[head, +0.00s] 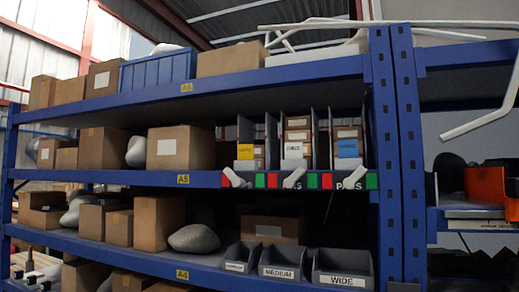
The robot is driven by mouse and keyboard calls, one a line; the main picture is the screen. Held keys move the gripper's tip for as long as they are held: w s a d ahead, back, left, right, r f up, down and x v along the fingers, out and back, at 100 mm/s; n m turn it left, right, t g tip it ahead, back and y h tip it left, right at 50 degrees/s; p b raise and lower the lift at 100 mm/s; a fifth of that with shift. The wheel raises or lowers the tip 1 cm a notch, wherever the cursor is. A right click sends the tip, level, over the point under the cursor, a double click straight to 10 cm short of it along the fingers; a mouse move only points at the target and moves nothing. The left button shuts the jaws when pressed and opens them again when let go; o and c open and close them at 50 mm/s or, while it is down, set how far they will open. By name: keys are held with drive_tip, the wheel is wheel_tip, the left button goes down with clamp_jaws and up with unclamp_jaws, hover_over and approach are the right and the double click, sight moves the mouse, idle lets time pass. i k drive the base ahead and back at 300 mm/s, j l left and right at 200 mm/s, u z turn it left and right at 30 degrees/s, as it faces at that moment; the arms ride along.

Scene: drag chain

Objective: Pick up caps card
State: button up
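Three narrow grey slots stand on the right end of the shelf marked A5, with small cards at their fronts. The left one shows a yellow card (245,152), the middle one a white card (293,150), the right one a blue card (347,149). Their print is too small to read surely, so I cannot tell which is the caps card. Below each slot the shelf edge has a white lever (293,178) between red and green squares. The levers partly cover the lettering on the edge. My gripper is not in view.
The blue rack (120,179) holds cardboard boxes (180,148) and grey lumps. Grey bins (342,268) labelled MEDIUM and WIDE stand below the slots. A blue upright (411,160) stands to their right, with an orange object (486,186) beyond. White rods (482,125) cross the upper right.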

sight(245, 151)
drive_tip(key=j+z, duration=0.1)
drive_tip(key=z, duration=0.5)
drive_tip(key=j+z, duration=0.25)
drive_tip(key=j, duration=0.2)
drive_tip(key=j+z, duration=0.25)
drive_tip(key=j, duration=0.2)
drive_tip(key=k+j+z, duration=0.1)
drive_tip(key=j+z, duration=0.2)
drive_tip(key=k+j+z, duration=0.25)
drive_tip(key=j, duration=0.25)
drive_tip(key=i+j, duration=0.05)
drive_tip(key=i, duration=0.05)
